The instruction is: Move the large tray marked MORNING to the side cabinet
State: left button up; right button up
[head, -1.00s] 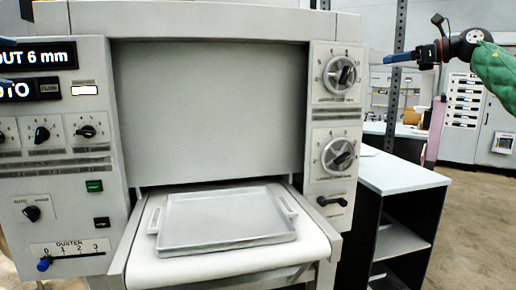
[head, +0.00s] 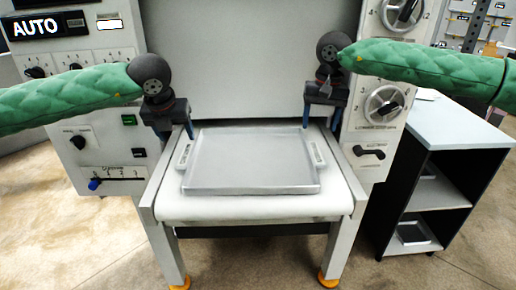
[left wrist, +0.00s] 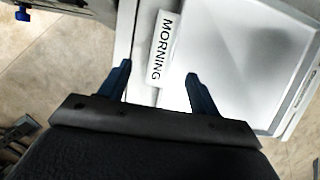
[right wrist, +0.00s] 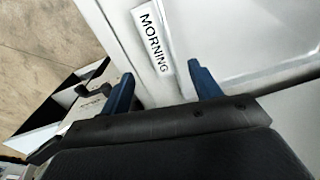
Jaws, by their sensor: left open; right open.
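The large grey tray (head: 250,165) lies flat on the white belt of the sheeter, with a raised handle at its left and right ends. A MORNING label shows on the handle end in the left wrist view (left wrist: 163,47) and in the right wrist view (right wrist: 153,40). My left gripper (head: 176,131) is open just above and behind the left handle. My right gripper (head: 321,120) is open above and behind the right handle. Neither gripper holds the tray.
The sheeter's panels with knobs and levers flank the belt; a black lever (head: 369,152) sits close to the right of the tray. A small metal tray (head: 412,233) is on the cabinet's lower shelf. Open floor (head: 480,225) lies right of the cabinet.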

aim_at(187, 153)
pick_arm(q)
jog(key=shift+d+f, duration=0.4)
jog(key=shift+d, duration=0.05)
pick_arm(e)
jog(key=shift+s+a+f+n+h, duration=0.2)
jog(key=shift+s+f+n+h, duration=0.1)
jog(key=shift+f+n, duration=0.3)
jog(key=shift+r, duration=0.1)
pick_arm(q)
jog(key=shift+x, duration=3.9)
pick_arm(e)
jog(key=shift+f, duration=3.95)
pick_arm(q)
jog(key=shift+w+a, duration=0.1)
jog(key=shift+a, duration=0.05)
grip_shut()
pick_arm(e)
grip_shut()
pick_arm(q)
jog(key=shift+r, duration=0.1)
